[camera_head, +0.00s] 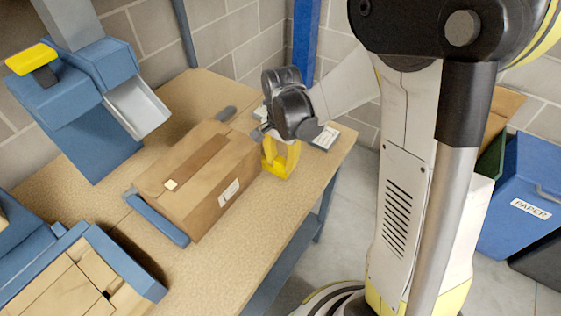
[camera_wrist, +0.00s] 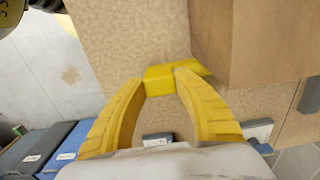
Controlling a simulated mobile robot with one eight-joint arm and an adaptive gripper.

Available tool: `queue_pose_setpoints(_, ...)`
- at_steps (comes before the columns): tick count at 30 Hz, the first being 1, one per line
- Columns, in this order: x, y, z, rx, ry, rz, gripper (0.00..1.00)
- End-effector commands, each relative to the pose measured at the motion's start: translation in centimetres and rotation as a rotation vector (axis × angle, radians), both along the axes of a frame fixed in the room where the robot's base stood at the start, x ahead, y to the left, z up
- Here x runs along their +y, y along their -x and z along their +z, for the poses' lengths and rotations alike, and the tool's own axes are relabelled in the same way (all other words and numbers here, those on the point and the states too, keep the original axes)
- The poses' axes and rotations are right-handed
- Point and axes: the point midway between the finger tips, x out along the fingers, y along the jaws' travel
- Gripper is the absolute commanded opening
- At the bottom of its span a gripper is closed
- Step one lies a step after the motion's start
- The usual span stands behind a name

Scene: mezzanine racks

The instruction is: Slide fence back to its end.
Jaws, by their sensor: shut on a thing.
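My gripper (camera_head: 279,168) is at the far right end of a brown taped carton (camera_head: 205,180) on the workbench, its yellow fingers pointing down. In the wrist view my gripper (camera_wrist: 163,84) is shut on a small yellow block (camera_wrist: 160,72) low over the bench top. The block lies close against the carton (camera_wrist: 255,40); I cannot tell whether they touch. The block seems to be the fence's grip, but its join to a fence is hidden. A blue bar (camera_head: 158,220) lies along the carton's near left end.
A blue machine with a metal chute (camera_head: 137,107) stands at the back left. A blue-framed tray of wooden blocks (camera_head: 75,290) is at the front left. Papers (camera_head: 325,138) lie beyond my gripper. The front of the bench top (camera_head: 225,265) is clear. A blue paper bin (camera_head: 520,190) stands right.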

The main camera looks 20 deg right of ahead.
Motion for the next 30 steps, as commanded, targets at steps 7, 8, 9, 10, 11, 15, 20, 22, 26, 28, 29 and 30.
queue_pose_setpoints(7, -4.9, -3.5, -0.1, -0.002, 0.002, -0.007, 0.00)
queue_pose_setpoints(8, -5.5, -3.9, -0.1, -0.002, 0.002, -0.006, 0.00)
queue_pose_setpoints(9, -6.2, -4.4, -0.1, -0.002, 0.002, -0.006, 0.00)
queue_pose_setpoints(10, -6.6, -4.7, -0.1, -0.001, 0.002, -0.005, 0.00)
queue_pose_setpoints(11, -7.0, -5.0, -0.1, -0.001, 0.002, -0.004, 0.00)
queue_pose_setpoints(15, -7.9, -5.7, -0.1, 0.000, 0.002, -0.002, 0.00)
queue_pose_setpoints(20, -8.0, -5.8, -0.1, -0.002, 0.004, -0.002, 0.00)
queue_pose_setpoints(22, -8.1, -5.8, -0.1, -0.003, 0.004, -0.002, 0.00)
queue_pose_setpoints(26, -8.1, -5.8, -0.1, -0.003, 0.004, -0.003, 0.57)
queue_pose_setpoints(28, -8.0, -5.8, 0.0, -0.003, 0.004, -0.002, 0.59)
queue_pose_setpoints(29, -8.0, -5.8, 0.0, -0.002, 0.003, -0.002, 0.59)
queue_pose_setpoints(30, -8.0, -5.7, 0.0, -0.002, 0.003, -0.002, 0.59)
